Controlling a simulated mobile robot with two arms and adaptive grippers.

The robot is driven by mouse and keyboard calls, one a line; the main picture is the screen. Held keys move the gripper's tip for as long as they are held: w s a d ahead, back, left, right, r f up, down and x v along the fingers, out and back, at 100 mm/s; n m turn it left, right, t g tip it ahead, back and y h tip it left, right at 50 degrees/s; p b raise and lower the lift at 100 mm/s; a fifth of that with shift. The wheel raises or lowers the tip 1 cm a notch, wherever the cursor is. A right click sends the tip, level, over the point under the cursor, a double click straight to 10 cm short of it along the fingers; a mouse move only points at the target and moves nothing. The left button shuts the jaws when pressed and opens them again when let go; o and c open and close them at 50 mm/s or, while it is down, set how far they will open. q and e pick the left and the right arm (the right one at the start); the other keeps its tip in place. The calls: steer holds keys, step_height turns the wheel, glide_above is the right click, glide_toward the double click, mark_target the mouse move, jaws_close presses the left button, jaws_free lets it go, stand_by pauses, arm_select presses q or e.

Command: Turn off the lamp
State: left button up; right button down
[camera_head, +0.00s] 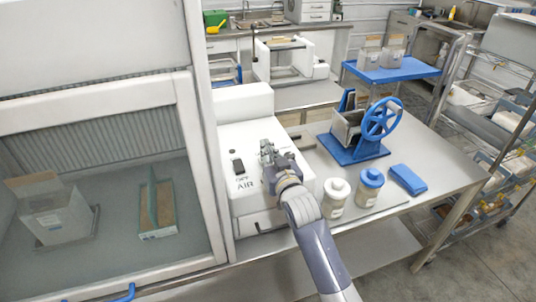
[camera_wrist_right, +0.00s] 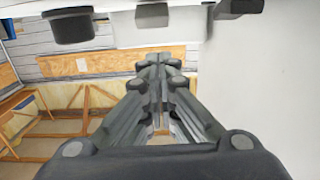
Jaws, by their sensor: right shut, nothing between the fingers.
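A white control box (camera_head: 245,140) stands beside the glass-fronted cabinet, with a black rocker switch (camera_head: 237,166) above the printed word "AIR". My right gripper (camera_head: 267,150) is shut and empty over the right part of this panel, to the right of the black switch. It covers whatever control lies under it, and I cannot tell whether it touches the panel. In the right wrist view the closed fingers (camera_wrist_right: 158,60) point away from the camera, with dark blocky parts (camera_wrist_right: 68,27) near the top edge. I cannot make out the lamp itself or a lamp label.
The cabinet (camera_head: 90,95) fills the left side. On the steel table stand a white-lidded jar (camera_head: 335,198), a blue-lidded jar (camera_head: 369,188), a blue block (camera_head: 407,180) and a hopper with a blue handwheel (camera_head: 381,118). Shelves (camera_head: 500,130) stand at the right.

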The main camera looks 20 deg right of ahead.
steer(key=shift+s+f, duration=0.6)
steer(key=shift+f, duration=0.35)
steer(key=shift+w, duration=0.1)
